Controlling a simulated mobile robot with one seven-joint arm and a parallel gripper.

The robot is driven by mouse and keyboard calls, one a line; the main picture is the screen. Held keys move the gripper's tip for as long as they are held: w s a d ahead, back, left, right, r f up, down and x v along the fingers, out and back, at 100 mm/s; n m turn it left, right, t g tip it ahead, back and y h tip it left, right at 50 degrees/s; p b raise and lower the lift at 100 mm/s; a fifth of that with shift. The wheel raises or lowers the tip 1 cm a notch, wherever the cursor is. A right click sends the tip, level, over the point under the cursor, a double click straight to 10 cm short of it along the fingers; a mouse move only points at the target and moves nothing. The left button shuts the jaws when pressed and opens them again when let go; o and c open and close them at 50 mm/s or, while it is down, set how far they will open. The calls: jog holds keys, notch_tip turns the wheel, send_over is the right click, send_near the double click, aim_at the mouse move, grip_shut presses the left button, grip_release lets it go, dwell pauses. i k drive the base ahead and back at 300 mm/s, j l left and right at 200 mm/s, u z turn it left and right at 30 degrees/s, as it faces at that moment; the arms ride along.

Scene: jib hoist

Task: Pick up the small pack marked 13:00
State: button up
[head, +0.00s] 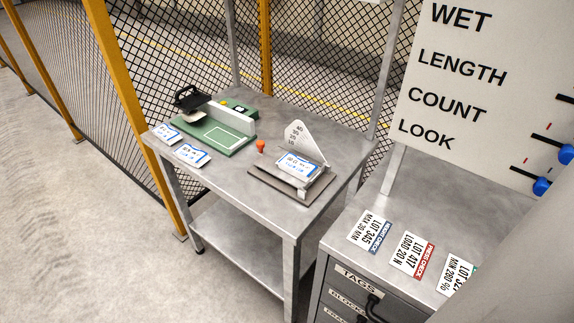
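Several small white packs with blue edges are on the metal table, and their markings are too small to read, so I cannot tell which is marked 13:00. One pack (165,133) lies at the table's left corner. A second pack (192,154) lies on the front left edge, just in front of the green device. A third pack (297,165) lies on the plate of the grey device with a dial. My gripper is not in view.
The metal table (245,182) holds a green device (215,135) with a black handle, an orange knob (261,146) and the grey dial device (268,186). A drawer cabinet (350,277) with lot cards stands at right, below a white board (460,90). Mesh fencing (190,50) runs behind.

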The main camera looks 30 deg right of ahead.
aim_at(301, 169)
jog(key=z, duration=0.45)
jog(key=i+j+z, duration=0.1)
jog(key=z, duration=0.3)
jog(key=j+z, duration=0.15)
jog(key=z, duration=0.25)
jog(key=i+j+z, duration=0.1)
jog(key=z, duration=0.25)
jog(key=j+z, duration=0.3)
jog(key=j, duration=0.2)
jog(key=j+z, duration=0.3)
jog(key=j, duration=0.2)
jog(key=k+j+z, duration=0.15)
jog(key=j, duration=1.1)
jog(key=i+j, duration=0.05)
